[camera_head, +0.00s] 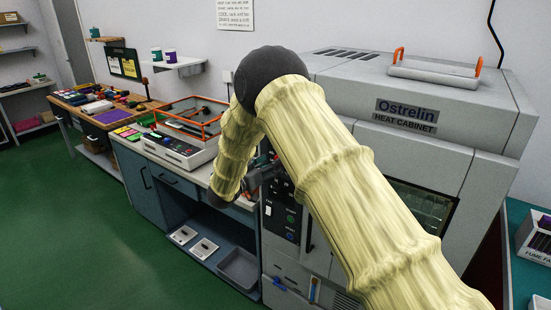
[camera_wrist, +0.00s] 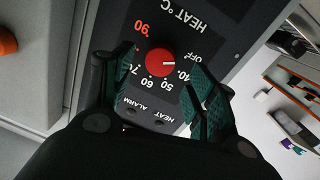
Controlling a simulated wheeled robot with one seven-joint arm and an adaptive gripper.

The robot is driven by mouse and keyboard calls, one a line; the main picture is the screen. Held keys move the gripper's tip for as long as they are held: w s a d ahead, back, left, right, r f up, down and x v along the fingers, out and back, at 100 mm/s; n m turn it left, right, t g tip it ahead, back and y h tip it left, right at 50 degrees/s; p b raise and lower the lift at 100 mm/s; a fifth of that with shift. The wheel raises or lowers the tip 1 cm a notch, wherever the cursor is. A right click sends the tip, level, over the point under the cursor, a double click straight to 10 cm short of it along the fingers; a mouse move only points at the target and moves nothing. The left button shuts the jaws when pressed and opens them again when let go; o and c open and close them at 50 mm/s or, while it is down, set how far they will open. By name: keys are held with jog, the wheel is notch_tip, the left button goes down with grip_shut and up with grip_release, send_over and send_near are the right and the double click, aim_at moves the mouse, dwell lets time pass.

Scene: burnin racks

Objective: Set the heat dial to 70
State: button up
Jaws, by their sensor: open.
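The heat dial (camera_wrist: 160,62) is a round red knob on a dark panel (camera_wrist: 222,35), labelled HEAT °C, in the wrist view. Its white mark points right, roughly between OFF and 40. The printed scale appears upside down, with 50 and 60 below the knob and a red 90 above left. The 70 is partly hidden by my left finger. My gripper (camera_wrist: 163,68) is open, with its green-padded fingers on either side of the dial in the picture. I cannot tell whether they touch it. In the head view my arm hides the dial.
The grey heat cabinet (camera_head: 456,135) stands on the right in the head view. A bench with an orange-framed device (camera_head: 185,150) adjoins it on the left. Below the dial are the ALARM and HEAT lamps. The green floor (camera_head: 120,245) at left is clear.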

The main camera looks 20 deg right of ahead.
jog(key=shift+p+x, duration=0.45)
jog(key=shift+x, duration=1.35)
jog(key=c, duration=1)
